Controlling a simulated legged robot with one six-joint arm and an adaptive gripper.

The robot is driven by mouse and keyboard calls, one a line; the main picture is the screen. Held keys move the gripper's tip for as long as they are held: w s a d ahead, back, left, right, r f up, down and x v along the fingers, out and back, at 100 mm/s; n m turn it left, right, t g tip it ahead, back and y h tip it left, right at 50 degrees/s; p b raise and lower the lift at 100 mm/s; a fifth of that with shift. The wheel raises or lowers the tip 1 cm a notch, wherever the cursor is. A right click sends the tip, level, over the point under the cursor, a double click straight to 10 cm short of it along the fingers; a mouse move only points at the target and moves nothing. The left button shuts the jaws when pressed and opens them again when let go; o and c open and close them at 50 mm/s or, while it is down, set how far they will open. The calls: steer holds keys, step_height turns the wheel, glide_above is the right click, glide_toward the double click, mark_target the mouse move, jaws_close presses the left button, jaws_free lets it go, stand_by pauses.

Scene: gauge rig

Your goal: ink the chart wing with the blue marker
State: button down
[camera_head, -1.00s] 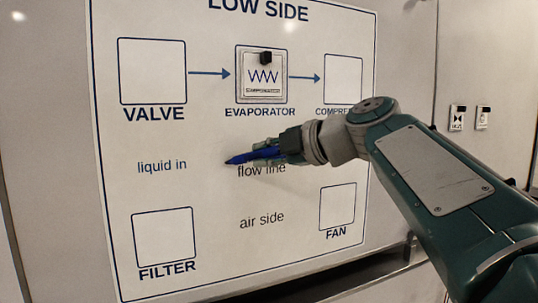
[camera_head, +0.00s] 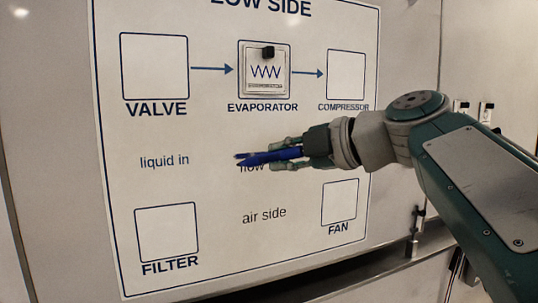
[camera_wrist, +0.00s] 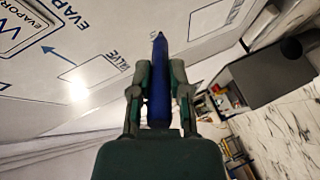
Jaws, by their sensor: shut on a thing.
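The chart (camera_head: 215,190) is a white panel on the wall with boxes labelled valve, evaporator, compressor, filter and fan. My gripper (camera_head: 290,152) is shut on the blue marker (camera_head: 262,156), which points left in the head view, in front of the "flow line" words and hiding part of them. In the wrist view the blue marker (camera_wrist: 159,85) stands between the two fingers of my gripper (camera_wrist: 158,95), tip pointing up the picture. I cannot tell whether the tip touches the chart. A card with a zigzag (camera_head: 264,72) and a black knob fills the evaporator box.
Small cards with black knobs (camera_head: 486,112) hang on the wall right of the chart. A dark ledge (camera_head: 380,262) runs below the chart. The wrist view shows a dark box (camera_wrist: 265,75) and a shelf with several small items (camera_wrist: 225,100).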

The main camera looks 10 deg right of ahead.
steer(key=s, duration=0.2)
steer(key=shift+s+d, duration=0.4)
stand_by(0.5)
steer(key=shift+w+d, duration=0.2)
steer(key=shift+w, duration=1.75)
steer(key=shift+w+d, duration=0.2)
steer(key=shift+w, duration=1.75)
steer(key=shift+w+a, duration=0.25)
steer(key=shift+w, duration=0.55)
steer(key=shift+d, duration=0.1)
